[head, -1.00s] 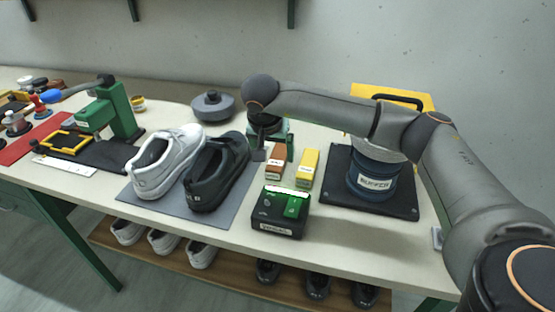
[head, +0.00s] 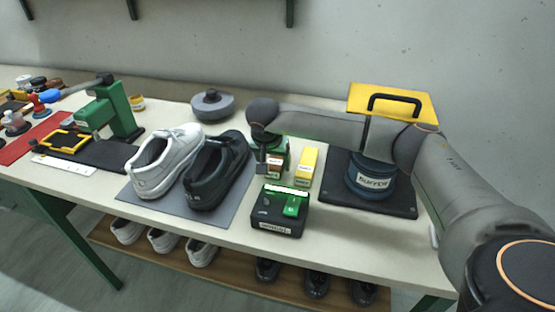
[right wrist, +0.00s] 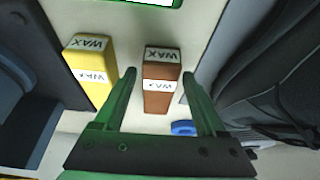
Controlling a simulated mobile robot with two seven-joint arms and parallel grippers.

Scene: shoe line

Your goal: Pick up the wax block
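Two wax blocks lie side by side on the bench. The brown wax block (right wrist: 160,85) has white WAX labels and shows between my right gripper's fingers in the right wrist view. In the head view it is partly hidden by that gripper. The yellow wax block (head: 308,167) lies just to its right and also shows in the right wrist view (right wrist: 92,75), outside the fingers. My right gripper (right wrist: 159,74) is open, with green fingers on either side of the brown block; I cannot tell whether they touch it. My left gripper is not in view.
A black box with a green top (head: 280,210) stands in front of the blocks. The black shoe (head: 217,172) and white shoe (head: 165,160) stand on a grey mat to the left. A blue drum-shaped device (head: 372,174) on a black plate stands to the right.

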